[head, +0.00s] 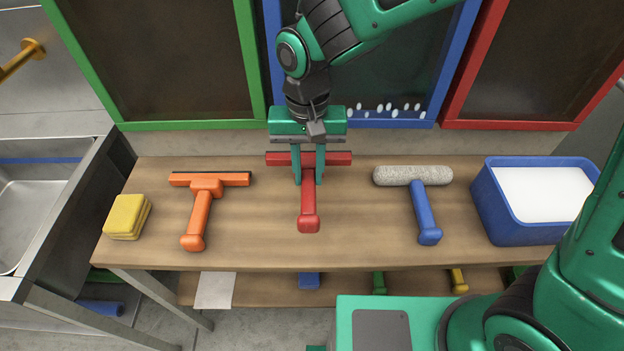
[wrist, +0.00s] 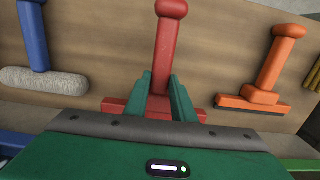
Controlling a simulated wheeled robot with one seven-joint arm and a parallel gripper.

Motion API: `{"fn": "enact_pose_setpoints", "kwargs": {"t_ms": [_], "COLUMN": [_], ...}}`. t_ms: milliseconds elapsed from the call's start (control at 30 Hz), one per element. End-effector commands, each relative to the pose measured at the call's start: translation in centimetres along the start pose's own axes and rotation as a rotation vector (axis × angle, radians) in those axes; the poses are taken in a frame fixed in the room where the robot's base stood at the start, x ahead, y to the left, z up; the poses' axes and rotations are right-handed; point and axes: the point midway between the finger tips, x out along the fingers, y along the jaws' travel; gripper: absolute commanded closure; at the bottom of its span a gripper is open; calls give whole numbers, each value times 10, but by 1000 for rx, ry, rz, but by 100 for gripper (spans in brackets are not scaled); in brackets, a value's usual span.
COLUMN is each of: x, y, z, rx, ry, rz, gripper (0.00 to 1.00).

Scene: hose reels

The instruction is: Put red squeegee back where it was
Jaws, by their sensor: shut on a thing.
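The red squeegee (head: 308,208) is at the middle of the wooden table (head: 260,245), its head toward the back and its handle toward the front. It also shows in the wrist view (wrist: 170,45), with the handle pointing up the picture. My gripper (head: 308,178) is shut on the red squeegee where the handle meets the head, one finger on each side; the wrist view shows the same grip (wrist: 159,95). I cannot tell whether the squeegee rests on the table or is slightly above it.
An orange squeegee (head: 201,208) and a yellow sponge stack (head: 126,217) lie to the left. A blue-handled roller (head: 423,208) and a blue tub (head: 540,232) of white contents are to the right. Framed panels stand behind the table. Bare tabletop separates the tools.

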Motion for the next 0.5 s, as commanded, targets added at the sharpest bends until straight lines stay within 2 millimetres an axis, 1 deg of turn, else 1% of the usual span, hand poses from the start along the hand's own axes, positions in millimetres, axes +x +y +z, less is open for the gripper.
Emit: {"fn": "enact_pose_setpoints", "kwargs": {"t_ms": [100,267,500], "x": [6,12,43], "y": [6,8,7], "z": [-9,-12,-12], "rx": [2,0,-1], "ry": [-1,-1,-3], "rz": [1,1,2], "gripper": [100,100,100]}}
